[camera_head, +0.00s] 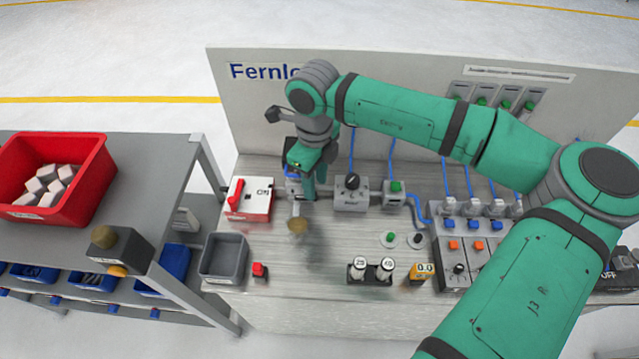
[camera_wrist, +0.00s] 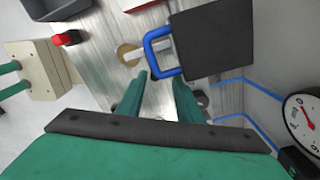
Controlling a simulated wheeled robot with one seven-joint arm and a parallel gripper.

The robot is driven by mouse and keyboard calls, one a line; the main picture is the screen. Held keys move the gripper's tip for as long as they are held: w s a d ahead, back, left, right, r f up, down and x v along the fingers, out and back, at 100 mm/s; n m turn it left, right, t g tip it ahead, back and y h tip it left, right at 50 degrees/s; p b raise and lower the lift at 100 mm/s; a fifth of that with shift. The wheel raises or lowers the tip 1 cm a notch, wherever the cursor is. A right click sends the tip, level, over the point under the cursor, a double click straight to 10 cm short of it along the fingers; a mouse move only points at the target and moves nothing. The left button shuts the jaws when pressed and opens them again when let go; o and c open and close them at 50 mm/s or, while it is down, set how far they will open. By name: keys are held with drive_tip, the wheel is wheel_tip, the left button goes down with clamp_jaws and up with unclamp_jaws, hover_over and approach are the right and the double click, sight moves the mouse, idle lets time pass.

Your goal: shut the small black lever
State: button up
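A small black lever-like handle (camera_head: 352,181) sits tilted on a grey box (camera_head: 351,198) at the middle of the bench; I take it for the task's lever. My gripper (camera_head: 304,186) hangs pointing down to the left of that box and apart from it. The black handle is not clearly seen in the wrist view, where the fingers and palm cover much of the bench.
In the wrist view a black block (camera_wrist: 212,42) with a blue loop (camera_wrist: 157,48) lies close to the fingertips. A red-handled switch box (camera_head: 249,200), a grey bin (camera_head: 223,259) and a red button (camera_head: 260,270) stand left. A green-button box (camera_head: 395,192) stands right. A back panel (camera_head: 245,105) rises behind.

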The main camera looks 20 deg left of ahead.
wheel_tip(320, 180, up, 9)
drive_tip(key=shift+s, duration=0.15)
idle(0.5)
